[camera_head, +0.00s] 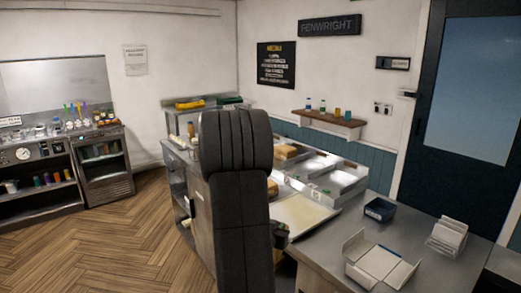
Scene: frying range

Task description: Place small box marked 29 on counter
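No box with a readable 29 shows in this view. The grey counter (330,247) runs along the right side. My dark arm rises through the middle of the view and hides part of the counter. My gripper is not seen; a small dark part sticks out beside the arm, and I cannot tell what it is.
A pale board (304,217) and metal trays (343,177) lie further along the counter. A white stack (447,236) stands at the right. A wall shelf (328,118) holds small bottles. Shelving (40,210) stands at the left. The wooden floor (125,245) between is clear.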

